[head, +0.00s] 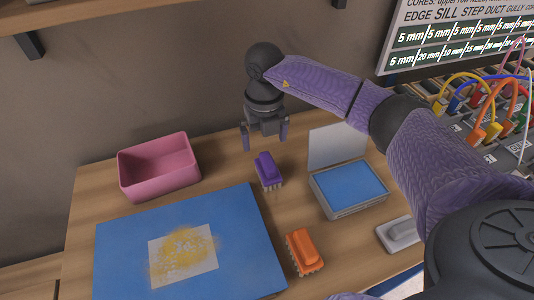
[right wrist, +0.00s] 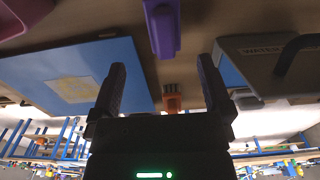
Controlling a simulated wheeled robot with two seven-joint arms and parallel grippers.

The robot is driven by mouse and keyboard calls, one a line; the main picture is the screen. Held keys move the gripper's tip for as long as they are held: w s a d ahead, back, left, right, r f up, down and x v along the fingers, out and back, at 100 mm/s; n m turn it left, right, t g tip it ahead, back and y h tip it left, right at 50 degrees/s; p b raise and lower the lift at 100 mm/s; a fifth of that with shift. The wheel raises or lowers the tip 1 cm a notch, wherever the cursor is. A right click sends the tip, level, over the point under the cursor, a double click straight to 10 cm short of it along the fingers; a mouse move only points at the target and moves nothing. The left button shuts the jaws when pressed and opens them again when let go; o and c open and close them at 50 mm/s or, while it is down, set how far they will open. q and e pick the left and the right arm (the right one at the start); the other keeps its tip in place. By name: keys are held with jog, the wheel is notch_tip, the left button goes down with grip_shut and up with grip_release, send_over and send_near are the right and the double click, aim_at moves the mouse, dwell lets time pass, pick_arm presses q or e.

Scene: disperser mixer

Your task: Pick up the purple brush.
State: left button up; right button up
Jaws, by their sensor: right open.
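The purple brush (head: 267,168) stands on the wooden table, bristles down, between the blue mat and the grey box. My right gripper (head: 265,136) is open and empty, with its fingers pointing down. It is above and a little behind the brush and does not touch it. In the right wrist view the brush (right wrist: 162,25) is at the top centre, beyond the open fingers (right wrist: 161,68) and lined up with the gap between them. My left gripper is not in view.
A pink bin (head: 158,170) stands at the back left. A blue mat (head: 120,250) holds a yellow-stained sheet (head: 183,256). An open grey box with a blue inside (head: 350,188) stands right of the brush.

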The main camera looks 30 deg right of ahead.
aim_at(268, 160)
jog(key=f+b, duration=0.1)
jog(key=f, duration=0.5)
jog(key=s+f+b, duration=0.1)
jog(key=f, duration=0.2)
jog(key=shift+d+f+b, duration=0.15)
jog(key=shift+b, duration=0.2)
jog(key=shift+f, duration=0.2)
jog(key=shift+r, duration=0.15)
jog(key=shift+c, duration=0.4)
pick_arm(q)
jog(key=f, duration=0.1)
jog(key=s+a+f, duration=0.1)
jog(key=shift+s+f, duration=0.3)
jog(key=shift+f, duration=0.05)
pick_arm(e)
jog(key=shift+w, duration=0.1)
jog(key=c, duration=1.3)
pick_arm(q)
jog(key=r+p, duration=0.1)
jog(key=p, duration=0.1)
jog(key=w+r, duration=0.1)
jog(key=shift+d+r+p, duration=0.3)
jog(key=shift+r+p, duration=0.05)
jog(key=shift+p, duration=0.05)
pick_arm(e)
jog(key=shift+o, duration=0.2)
notch_tip(268, 160, up, 10)
